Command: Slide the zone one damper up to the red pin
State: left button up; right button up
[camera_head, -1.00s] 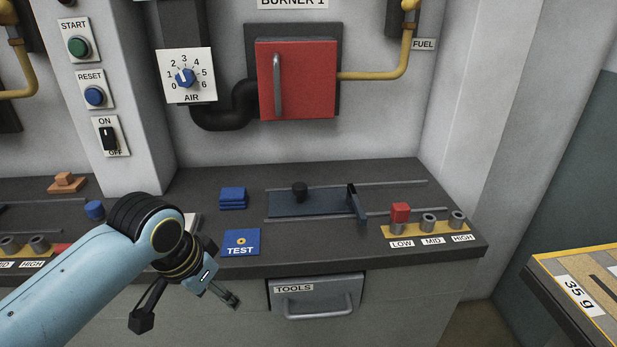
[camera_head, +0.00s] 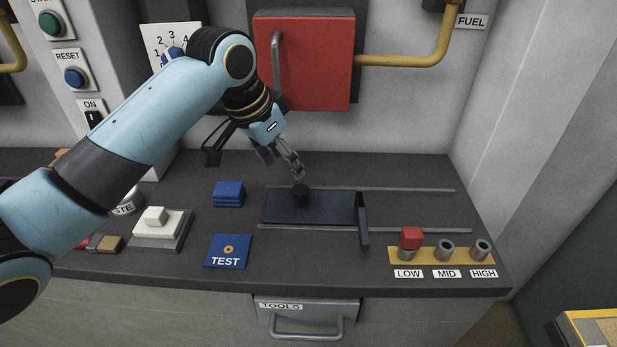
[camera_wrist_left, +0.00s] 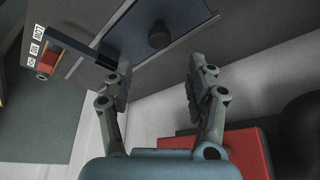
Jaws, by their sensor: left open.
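A red pin (camera_head: 411,237) stands in the LOW socket at the right. My left gripper (camera_head: 280,160) is open and empty, above and behind the knob, apart from it. In the left wrist view the knob (camera_wrist_left: 159,38) lies beyond and between the two open fingers (camera_wrist_left: 160,85). My right gripper is not in view.
Empty MID (camera_head: 445,249) and HIGH (camera_head: 481,250) sockets stand right of the pin. Blue blocks (camera_head: 228,194) and a TEST card (camera_head: 228,250) lie left of the damper. A red burner door (camera_head: 315,68) is behind my gripper. The rails are clear right of the damper.

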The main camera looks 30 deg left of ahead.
aim_at(300, 189)
pick_arm(q)
jog(key=x, duration=0.5)
jog(key=shift+s+d+f, duration=0.1)
jog(key=shift+s+d, duration=0.05)
jog(key=x, duration=0.3)
jog(key=shift+w+f, duration=0.2)
jog(key=shift+f, duration=0.15)
jog(key=shift+w+f, duration=0.15)
jog(key=shift+f, duration=0.2)
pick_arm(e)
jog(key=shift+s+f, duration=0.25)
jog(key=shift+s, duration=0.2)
pick_arm(q)
jog(key=shift+c, duration=0.2)
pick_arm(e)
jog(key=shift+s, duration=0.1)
pick_arm(q)
jog(key=c, duration=0.5)
grip_shut()
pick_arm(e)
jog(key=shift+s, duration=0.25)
